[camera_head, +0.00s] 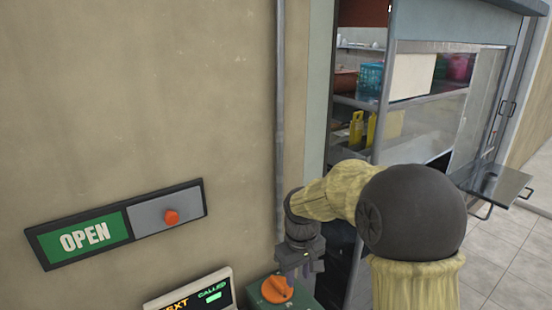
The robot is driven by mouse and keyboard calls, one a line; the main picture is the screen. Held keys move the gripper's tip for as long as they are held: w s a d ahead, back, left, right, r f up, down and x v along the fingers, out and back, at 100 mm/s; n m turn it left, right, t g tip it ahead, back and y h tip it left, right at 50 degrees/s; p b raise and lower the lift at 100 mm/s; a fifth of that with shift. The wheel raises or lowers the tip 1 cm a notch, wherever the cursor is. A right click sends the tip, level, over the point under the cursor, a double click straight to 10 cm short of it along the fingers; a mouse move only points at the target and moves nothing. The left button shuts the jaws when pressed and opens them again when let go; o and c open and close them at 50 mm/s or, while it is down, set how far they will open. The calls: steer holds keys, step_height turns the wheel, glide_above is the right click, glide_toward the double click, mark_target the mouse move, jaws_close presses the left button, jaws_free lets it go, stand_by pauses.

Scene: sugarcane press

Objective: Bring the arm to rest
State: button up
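My arm reaches in from the lower right, with a dark round joint and yellowish sleeves. My gripper (300,268) points down at the lower middle, just above an orange knob (277,289) on a green box (297,301). The gripper is small here, and its fingers are partly hidden; I cannot tell whether they touch the knob or whether they are open or shut.
A sign reading OPEN (85,238) with a red-orange button (172,217) is on the beige wall. A display (190,291) stands below it. A vertical pipe (281,120) runs beside my gripper. A glass-fronted cabinet (425,130) with shelves stands behind my arm. Tiled floor shows at right.

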steer(key=s+d+f+m+t, duration=0.2)
steer(key=s+d+m, duration=0.4)
steer(key=s, duration=0.9)
steer(key=d, duration=0.3)
steer(key=shift+f, duration=0.4)
